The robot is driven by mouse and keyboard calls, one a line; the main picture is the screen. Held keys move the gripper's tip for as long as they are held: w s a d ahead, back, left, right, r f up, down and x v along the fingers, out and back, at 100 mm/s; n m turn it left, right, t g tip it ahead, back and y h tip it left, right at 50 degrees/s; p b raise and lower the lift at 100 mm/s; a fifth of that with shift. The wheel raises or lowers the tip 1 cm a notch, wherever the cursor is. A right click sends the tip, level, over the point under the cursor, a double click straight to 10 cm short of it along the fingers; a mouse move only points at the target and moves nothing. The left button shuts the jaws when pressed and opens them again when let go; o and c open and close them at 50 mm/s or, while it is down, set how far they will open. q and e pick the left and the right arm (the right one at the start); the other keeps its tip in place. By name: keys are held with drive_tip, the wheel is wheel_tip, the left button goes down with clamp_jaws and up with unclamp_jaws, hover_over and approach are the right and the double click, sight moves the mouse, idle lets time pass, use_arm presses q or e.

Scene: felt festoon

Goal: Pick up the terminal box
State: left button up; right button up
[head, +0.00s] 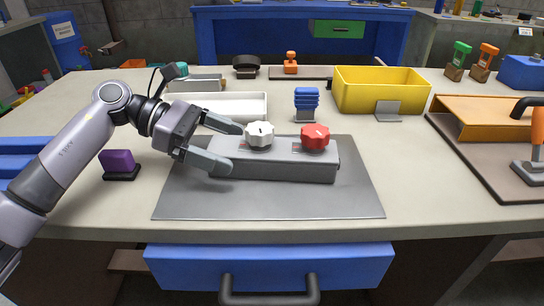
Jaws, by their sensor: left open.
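A long grey box (285,168) lies on a dark grey mat (270,204) near the front of the table. It is the likeliest terminal box, but I see no label that confirms this. A white knob (260,136) and a red knob (315,137) sit on its top. My left gripper (235,149) is open at the box's left end. Its far finger reaches close to the white knob, and its near finger hides part of the box's left corner. I cannot tell whether either finger touches the box. My right gripper is not in view.
A white tray (250,97) and a blue ribbed piece (306,103) stand behind the box. A yellow bin (380,88) is at the back right. A purple block (118,163) stands left of the mat. An orange-handled tool (530,150) is at far right. The mat's right part is clear.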

use_arm(q)
drive_tip(key=x, duration=0.3)
drive_tip(key=shift+d, duration=0.1)
drive_tip(key=c, duration=1.2)
wheel_tip(320, 180, up, 20)
drive_tip(key=p, duration=0.1)
drive_tip(key=shift+p, duration=0.35)
